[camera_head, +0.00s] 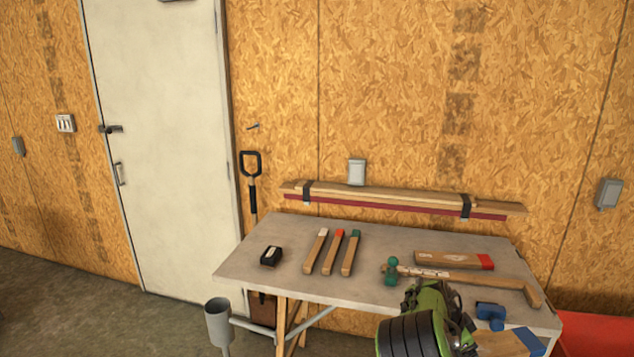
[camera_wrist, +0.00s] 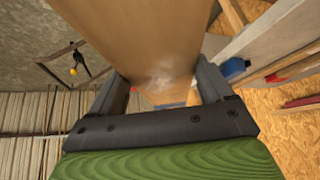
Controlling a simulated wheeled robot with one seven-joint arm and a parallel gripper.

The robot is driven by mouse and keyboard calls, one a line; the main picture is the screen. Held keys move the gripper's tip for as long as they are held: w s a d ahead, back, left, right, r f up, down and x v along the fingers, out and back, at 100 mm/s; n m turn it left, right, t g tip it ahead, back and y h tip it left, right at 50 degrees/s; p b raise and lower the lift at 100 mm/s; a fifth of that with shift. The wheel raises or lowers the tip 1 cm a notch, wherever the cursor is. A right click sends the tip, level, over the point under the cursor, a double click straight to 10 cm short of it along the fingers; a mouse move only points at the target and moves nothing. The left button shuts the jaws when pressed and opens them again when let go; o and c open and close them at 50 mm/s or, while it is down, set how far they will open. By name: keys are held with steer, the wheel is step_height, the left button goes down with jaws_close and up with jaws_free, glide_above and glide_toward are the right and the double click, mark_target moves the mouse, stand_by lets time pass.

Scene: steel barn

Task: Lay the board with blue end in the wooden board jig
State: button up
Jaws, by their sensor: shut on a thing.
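The board with the blue end (camera_head: 500,343) shows at the bottom right of the head view, its blue end to the right, partly hidden by my arm and cut by the frame. In the wrist view this board (camera_wrist: 140,35) runs up out of the picture between the fingers of my gripper (camera_wrist: 165,85), which is shut on it. The board is in front of the table's near edge in the head view. A long wooden strip (camera_head: 465,276) with an angled end piece lies on the table and appears to be the jig; its near side is partly hidden by my arm.
The table (camera_head: 240,265) also holds three boards with white, red and green ends (camera_head: 330,252), a red-ended board (camera_head: 450,260), a black block (camera_head: 271,256), a green-headed tool (camera_head: 391,270) and a blue object (camera_head: 490,312). Planks (camera_head: 390,196) hang behind.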

steer(key=s+a+f+n+t+y, duration=0.1)
steer(key=a+n, duration=0.2)
steer(key=s+a+f+n+t+y, duration=0.1)
steer(key=s+a+f+n, duration=0.1)
steer(key=a+n, duration=0.1)
steer(key=s+a+f+n+t, duration=0.1)
steer(key=s+a+n+t, duration=0.1)
steer(key=a, duration=0.3)
steer(key=shift+f+n+y, duration=0.2)
steer(key=shift+n+y, duration=0.2)
steer(key=shift+n, duration=0.1)
steer(key=s+a+f+n+y, duration=0.1)
steer(key=a+n, duration=0.1)
steer(key=a, duration=0.1)
steer(key=s+a+f+n+t+y, duration=0.1)
steer(key=a+n, duration=0.1)
steer(key=n, duration=0.1)
steer(key=s+a+f+n+y, duration=0.1)
steer(key=a+f+n, duration=0.1)
steer(key=a, duration=0.1)
steer(key=shift+s+a+t+y, duration=0.25)
steer(key=shift+a+t+y, duration=0.05)
steer(key=shift+y, duration=0.1)
steer(key=shift+r, duration=0.15)
